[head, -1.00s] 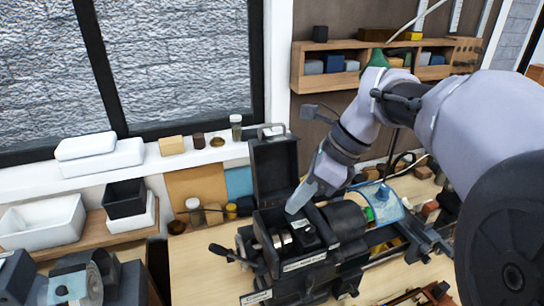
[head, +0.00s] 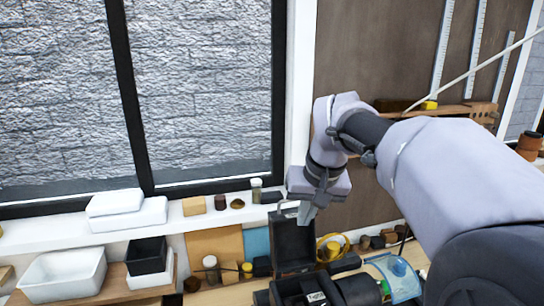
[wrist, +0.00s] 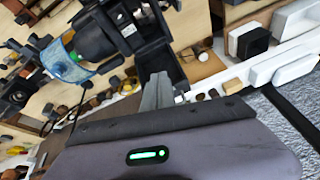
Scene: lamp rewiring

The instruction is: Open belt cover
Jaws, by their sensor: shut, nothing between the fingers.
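The belt cover (head: 291,243) is a black hinged lid on the small lathe (head: 345,288). It stands upright at the back of the headstock, in the open position. It also shows as a dark panel in the wrist view (wrist: 163,58), just beyond my fingers. My gripper (head: 306,215) is above the lathe, near the lid's top edge, with its fingers shut and empty. In the wrist view the shut fingers (wrist: 157,90) point toward the lid; whether they touch it I cannot tell. The lathe's lower part is cut off in the head view.
A window sill (head: 150,225) with small jars and blocks runs behind the lathe. White bins (head: 62,275) and a black bin (head: 147,256) stand at the left. A blue clear guard (head: 395,275) is on the lathe's right. A shelf (head: 470,112) is on the wall.

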